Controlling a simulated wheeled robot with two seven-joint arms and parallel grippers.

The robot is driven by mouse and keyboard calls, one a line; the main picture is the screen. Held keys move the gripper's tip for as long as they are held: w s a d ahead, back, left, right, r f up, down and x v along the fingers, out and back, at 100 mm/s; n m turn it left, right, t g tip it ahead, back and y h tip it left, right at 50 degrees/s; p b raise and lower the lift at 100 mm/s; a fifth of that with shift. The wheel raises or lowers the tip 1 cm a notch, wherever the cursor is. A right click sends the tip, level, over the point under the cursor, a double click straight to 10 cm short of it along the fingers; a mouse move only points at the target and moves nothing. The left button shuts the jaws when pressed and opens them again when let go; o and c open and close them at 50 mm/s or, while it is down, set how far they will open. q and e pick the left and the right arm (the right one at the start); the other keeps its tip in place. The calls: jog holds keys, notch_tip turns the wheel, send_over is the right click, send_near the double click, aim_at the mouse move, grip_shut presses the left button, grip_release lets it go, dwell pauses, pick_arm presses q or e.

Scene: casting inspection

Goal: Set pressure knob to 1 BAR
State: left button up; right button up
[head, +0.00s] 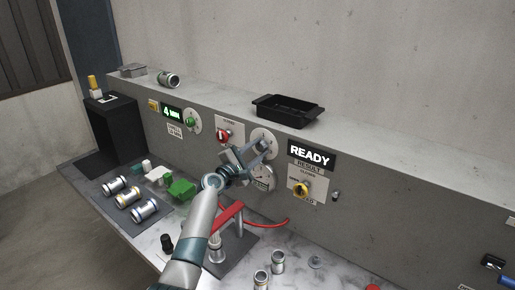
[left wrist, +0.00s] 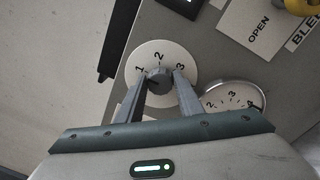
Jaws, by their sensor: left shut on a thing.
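The pressure knob (left wrist: 159,77) is a small dark round knob at the centre of a white dial plate (left wrist: 186,58) marked 1, 2 and 3. My left gripper (left wrist: 161,86) is shut on the knob, one finger on each side. The knob's pointer is too small to read with certainty. In the head view the dial plate (head: 262,134) is on the grey panel, and my left gripper (head: 262,149) covers the knob. A round pressure gauge (left wrist: 233,96) sits beside the dial; its needle cannot be read. My right gripper is not in view.
A black tray (head: 288,111) stands on the ledge above. Metal cylinders (head: 129,199) and a red clamp frame (head: 228,216) are on the bench below.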

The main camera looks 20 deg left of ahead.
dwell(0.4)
pick_arm(q)
jog(key=o, duration=1.1)
jog(key=shift+c, duration=0.2)
jog(key=shift+v, duration=0.85)
jog(key=b+v, duration=0.4)
jog(key=v, duration=1.1)
jog(key=shift+s+a+b, duration=0.25)
jog(key=shift+s+b, duration=0.1)
jog(key=shift+f, duration=0.1)
